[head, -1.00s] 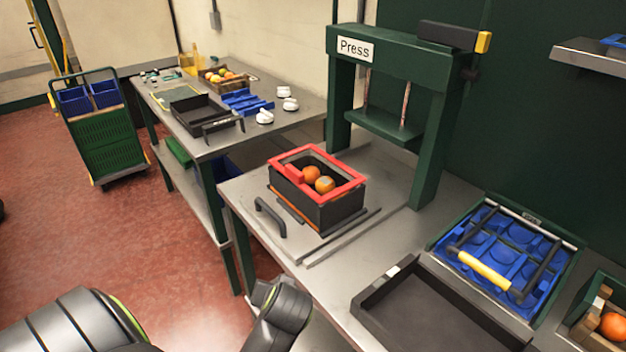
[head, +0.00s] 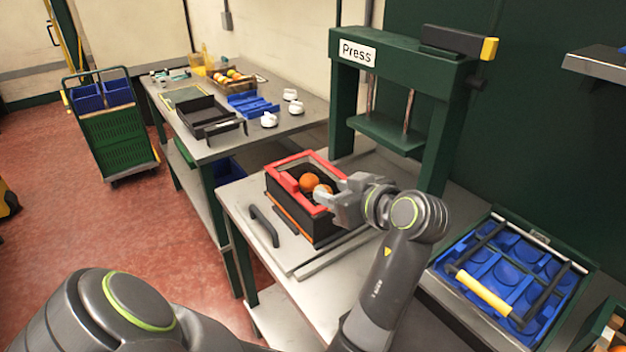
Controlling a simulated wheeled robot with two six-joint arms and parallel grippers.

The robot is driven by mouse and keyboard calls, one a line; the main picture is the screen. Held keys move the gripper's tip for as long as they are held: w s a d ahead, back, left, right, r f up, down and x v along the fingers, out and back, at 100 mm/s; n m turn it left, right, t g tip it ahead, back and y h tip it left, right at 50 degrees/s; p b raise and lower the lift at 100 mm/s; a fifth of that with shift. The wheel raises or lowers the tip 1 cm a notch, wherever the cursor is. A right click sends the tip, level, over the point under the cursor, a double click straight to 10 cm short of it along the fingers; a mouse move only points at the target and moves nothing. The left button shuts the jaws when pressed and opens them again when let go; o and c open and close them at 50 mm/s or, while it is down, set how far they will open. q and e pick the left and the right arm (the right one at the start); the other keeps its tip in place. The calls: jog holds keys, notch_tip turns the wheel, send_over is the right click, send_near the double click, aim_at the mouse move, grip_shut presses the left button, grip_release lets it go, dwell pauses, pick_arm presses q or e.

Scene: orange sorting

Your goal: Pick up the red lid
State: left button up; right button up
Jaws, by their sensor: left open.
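The red lid (head: 283,176) is a rectangular frame with an open middle, sitting on top of a black box (head: 290,208) on the near metal table. Oranges (head: 309,182) show inside through the opening. My left gripper (head: 326,198) is open at the lid's right front side, its fingers pointing left over the box. It hides the lid's right front part and part of one orange. I cannot tell whether the fingers touch the lid. My right gripper is out of view.
A green press (head: 400,60) stands behind the box. A black handle (head: 263,226) lies left of it. A blue moulded tray (head: 500,266) with a yellow-gripped bar is at right. A second table (head: 270,138) stands behind on the left, with a green cart (head: 118,138) beyond.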

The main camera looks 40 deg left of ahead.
pick_arm(q)
jog(key=p, duration=0.3)
send_near(291, 179)
jog(key=x, duration=0.4)
jog(key=shift+w+a+p, duration=0.1)
jog(key=shift+a+p, duration=0.4)
jog(key=shift+p, duration=0.15)
jog(key=p+x, duration=0.1)
jog(key=x, duration=0.2)
jog(key=shift+a+f+p, duration=0.15)
jog(key=shift+a+p, duration=0.1)
jog(key=shift+p, duration=0.05)
jog(key=shift+w+a+f, duration=0.15)
jog(key=shift+a+f, duration=0.15)
jog(key=shift+a, duration=0.05)
jog(key=shift+d, duration=0.1)
grip_shut()
